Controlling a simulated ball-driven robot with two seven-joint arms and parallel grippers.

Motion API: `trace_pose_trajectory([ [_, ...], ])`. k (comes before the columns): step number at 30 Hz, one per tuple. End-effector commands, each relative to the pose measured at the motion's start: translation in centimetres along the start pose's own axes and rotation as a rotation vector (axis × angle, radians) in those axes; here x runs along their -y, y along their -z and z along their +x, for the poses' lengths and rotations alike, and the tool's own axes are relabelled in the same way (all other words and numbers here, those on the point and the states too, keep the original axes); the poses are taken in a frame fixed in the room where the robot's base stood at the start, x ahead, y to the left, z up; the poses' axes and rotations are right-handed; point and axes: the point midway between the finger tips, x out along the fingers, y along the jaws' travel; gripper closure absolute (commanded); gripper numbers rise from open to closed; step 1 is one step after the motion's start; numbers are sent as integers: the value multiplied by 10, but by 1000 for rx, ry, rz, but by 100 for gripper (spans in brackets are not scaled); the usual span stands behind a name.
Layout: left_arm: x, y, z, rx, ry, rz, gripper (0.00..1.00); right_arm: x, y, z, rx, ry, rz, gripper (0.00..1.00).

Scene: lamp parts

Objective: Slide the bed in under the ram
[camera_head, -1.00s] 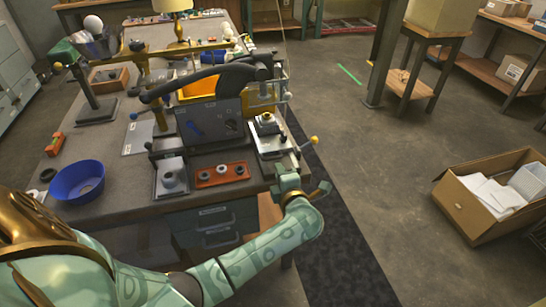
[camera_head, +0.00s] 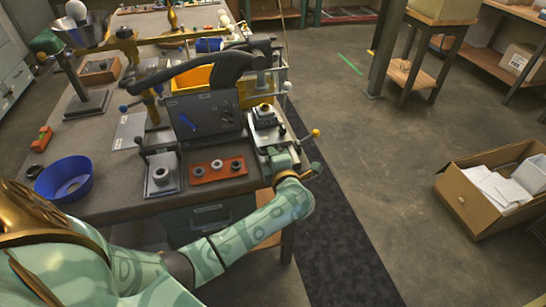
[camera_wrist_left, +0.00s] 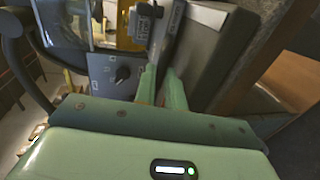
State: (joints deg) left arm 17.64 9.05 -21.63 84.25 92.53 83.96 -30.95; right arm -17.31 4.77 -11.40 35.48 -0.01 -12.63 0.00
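The bed (camera_head: 266,131), a pale metal plate carrying a small block fixture with a dark-and-yellow top, lies at the right front of the bench beside the grey press panel (camera_head: 207,113). A black curved lever arm (camera_head: 200,76) rises over the panel; I cannot clearly make out the ram. My left gripper (camera_head: 281,156) is at the bed's front end, close to it; contact cannot be told. In the left wrist view its two green fingers (camera_wrist_left: 162,86) stand slightly apart beside a grey panel with a black knob (camera_wrist_left: 123,73), with nothing clearly held. My right gripper is out of view.
A red-brown tray with rings (camera_head: 218,170) and a grey block with a ring (camera_head: 162,176) sit left of the bed. A blue bowl (camera_head: 66,180) is at the bench's left front. A yellow-tipped knob (camera_head: 316,132) sticks out right.

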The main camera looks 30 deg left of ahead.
Motion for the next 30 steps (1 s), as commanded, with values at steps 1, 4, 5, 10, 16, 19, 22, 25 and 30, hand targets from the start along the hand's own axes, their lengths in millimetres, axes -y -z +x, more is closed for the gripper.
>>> trace_pose_trajectory([
  [1, -1, 0, 7, -2, -1, 0, 100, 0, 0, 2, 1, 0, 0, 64],
  [4, -4, 0, 24, -2, -2, 1, 100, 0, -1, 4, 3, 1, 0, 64],
  [5, -5, 0, 28, -2, -1, 0, 100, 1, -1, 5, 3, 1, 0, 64],
  [10, -8, 0, 37, 0, 0, -1, 100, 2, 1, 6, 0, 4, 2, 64],
  [16, -9, 0, 37, -1, -2, -1, 100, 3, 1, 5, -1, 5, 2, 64],
  [19, -9, 0, 37, -1, -2, -1, 79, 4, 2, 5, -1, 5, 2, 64],
  [22, -9, 0, 37, 0, -1, -1, 79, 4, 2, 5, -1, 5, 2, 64],
  [25, -8, 0, 36, 0, -1, 0, 79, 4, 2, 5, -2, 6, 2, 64],
  [30, -9, 0, 22, 2, 1, -1, 79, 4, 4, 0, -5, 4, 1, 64],
])
